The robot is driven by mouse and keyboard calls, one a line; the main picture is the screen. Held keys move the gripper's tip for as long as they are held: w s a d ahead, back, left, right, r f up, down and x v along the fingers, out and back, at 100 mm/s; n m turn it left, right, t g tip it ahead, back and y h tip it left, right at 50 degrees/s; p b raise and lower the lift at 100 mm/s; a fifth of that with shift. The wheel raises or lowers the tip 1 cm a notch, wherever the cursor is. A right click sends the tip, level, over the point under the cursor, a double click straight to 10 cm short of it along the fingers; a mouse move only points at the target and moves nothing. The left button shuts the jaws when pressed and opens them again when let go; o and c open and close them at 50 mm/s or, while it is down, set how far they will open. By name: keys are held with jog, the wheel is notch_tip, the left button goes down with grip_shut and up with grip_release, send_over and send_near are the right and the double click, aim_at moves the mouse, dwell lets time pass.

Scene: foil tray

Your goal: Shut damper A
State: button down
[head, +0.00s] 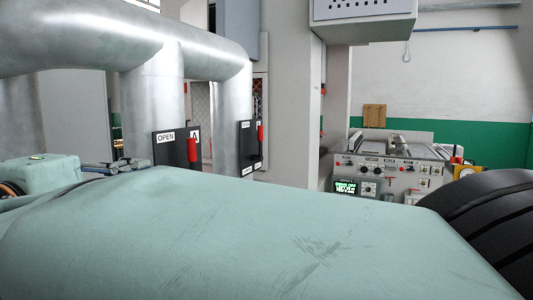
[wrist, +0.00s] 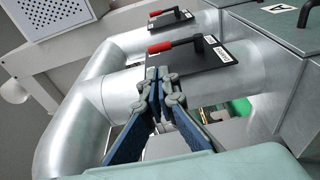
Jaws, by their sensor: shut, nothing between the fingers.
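Damper A's dark plate (head: 167,148) is on the left upright duct in the head view, with an OPEN label and an "A" label. In the head view my gripper (head: 115,165) shows low, left of damper A.
A second damper plate (head: 247,158) with a red handle (head: 261,136) is on the duct to the right. A control console (head: 395,172) stands at the right. A grey box (wrist: 262,25) with an "A" label is upper right in the wrist view.

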aim_at(190, 150)
jog(key=w+d, duration=0.1)
jog(key=w, duration=0.3)
jog(key=w+p, duration=0.1)
jog(key=w, duration=0.4)
jog(key=w+d+p, duration=0.1)
jog(key=w, duration=0.3)
jog(key=shift+w+d, duration=0.35)
jog(key=shift+w, duration=0.05)
jog(key=shift+r+p, duration=0.15)
jog(key=shift+p, duration=0.3)
jog(key=shift+w+d+r, duration=0.1)
jog(key=shift+w+g+p, duration=0.1)
jog(key=shift+g+p, duration=0.2)
